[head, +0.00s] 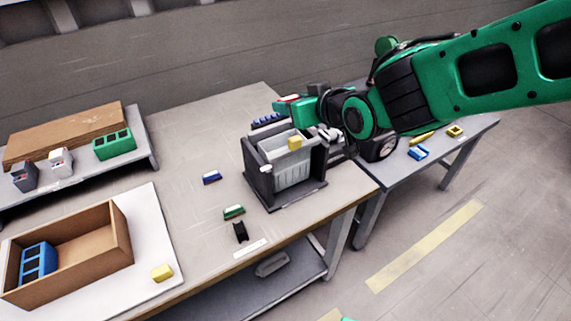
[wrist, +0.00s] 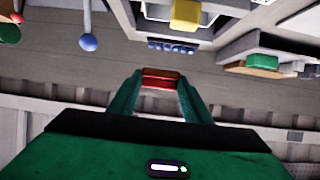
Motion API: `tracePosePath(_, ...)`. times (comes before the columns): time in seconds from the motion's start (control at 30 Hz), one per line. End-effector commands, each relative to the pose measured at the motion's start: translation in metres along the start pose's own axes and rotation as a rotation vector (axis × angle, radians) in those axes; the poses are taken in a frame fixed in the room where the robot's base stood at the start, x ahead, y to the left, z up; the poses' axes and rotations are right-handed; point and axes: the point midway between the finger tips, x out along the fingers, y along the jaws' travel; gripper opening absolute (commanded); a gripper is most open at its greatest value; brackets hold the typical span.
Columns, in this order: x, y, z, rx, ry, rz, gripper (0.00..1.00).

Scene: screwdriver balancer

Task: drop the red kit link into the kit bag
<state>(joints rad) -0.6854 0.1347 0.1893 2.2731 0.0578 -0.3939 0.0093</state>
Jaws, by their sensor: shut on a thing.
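My gripper (wrist: 160,84) is shut on the red kit link (wrist: 161,77), which sits between its two fingertips in the wrist view. In the head view my gripper (head: 290,103) is above and behind the dark holder, with a bit of red at its tip. The light grey open-topped container, which looks like the kit bag (head: 293,174), stands upright in the dark holder (head: 257,178). A yellow block (head: 295,143) shows at its top. The red link is apart from the bag; its height above it is hard to tell.
A row of blue pieces (head: 267,119) lies behind the holder. A wooden box (head: 119,233) stands at left. A side table (head: 463,147) at right holds yellow and blue pieces.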

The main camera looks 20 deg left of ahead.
Motion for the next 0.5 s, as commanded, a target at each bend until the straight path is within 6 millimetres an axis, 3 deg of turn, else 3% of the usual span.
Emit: tracePosePath(0.5, 0.021, 0.001, 0.044, 0.001, -0.002, 0.002, 0.23)
